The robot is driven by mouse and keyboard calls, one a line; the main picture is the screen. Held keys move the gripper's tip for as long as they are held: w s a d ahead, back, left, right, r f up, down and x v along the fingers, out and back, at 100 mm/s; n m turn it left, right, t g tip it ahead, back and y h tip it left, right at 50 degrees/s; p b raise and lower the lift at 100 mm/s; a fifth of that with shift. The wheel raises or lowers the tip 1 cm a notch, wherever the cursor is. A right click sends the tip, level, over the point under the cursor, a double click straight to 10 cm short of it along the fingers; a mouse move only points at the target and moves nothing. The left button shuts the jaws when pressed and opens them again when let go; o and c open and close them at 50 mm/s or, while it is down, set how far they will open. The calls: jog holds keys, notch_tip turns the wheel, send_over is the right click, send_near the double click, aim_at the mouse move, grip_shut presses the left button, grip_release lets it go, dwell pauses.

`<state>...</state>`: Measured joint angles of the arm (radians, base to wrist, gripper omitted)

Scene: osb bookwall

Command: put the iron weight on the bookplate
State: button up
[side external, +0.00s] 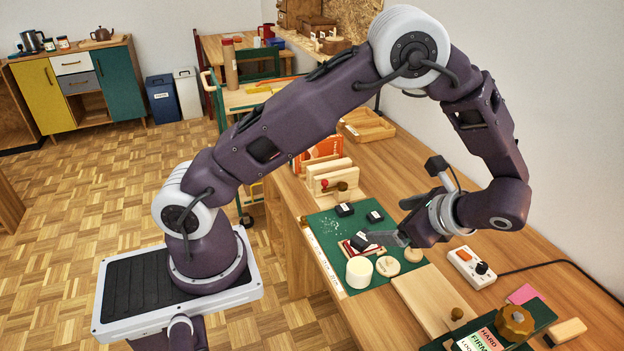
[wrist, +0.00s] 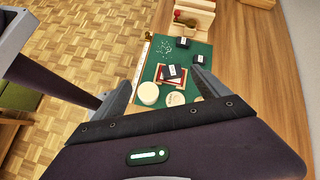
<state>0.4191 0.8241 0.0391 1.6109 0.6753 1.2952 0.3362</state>
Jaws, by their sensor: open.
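Three small black blocks with white labels are on the green mat (side external: 325,229); the labels are too small to read, so I cannot tell which is the iron weight. Two stand at the back, one on the left (side external: 344,209) and one on the right (side external: 375,216). The third block (wrist: 171,71) lies tilted on a red-edged pale piece (wrist: 182,82), which may be the bookplate. My gripper (wrist: 162,76) is open, its fingers apart on either side of that third block in the wrist view. In the side view it hovers above the mat, seemingly empty.
A cream cylinder (side external: 359,272) and two round wooden discs (side external: 388,266) (side external: 414,254) stand near the front of the mat. A wooden board (side external: 432,297) lies in front. A wooden rack (side external: 332,178) stands behind; a switch box (side external: 472,266) sits at right.

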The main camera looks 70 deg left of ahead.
jog(key=s+r+n+t+h, duration=0.1)
jog(key=s+r+n+h, duration=0.2)
jog(key=s+r, duration=0.3)
jog(key=s+r+n+t+h, duration=0.1)
jog(key=s+r+n+h, duration=0.25)
jog(key=r, duration=0.45)
jog(key=s+d+r+n+t+h, duration=0.2)
jog(key=s+n+t, duration=0.3)
jog(key=s, duration=0.5)
jog(key=shift+s+d+r+n+h, duration=0.2)
jog(key=shift+r+n+h, duration=0.15)
jog(key=shift+r+n, duration=0.4)
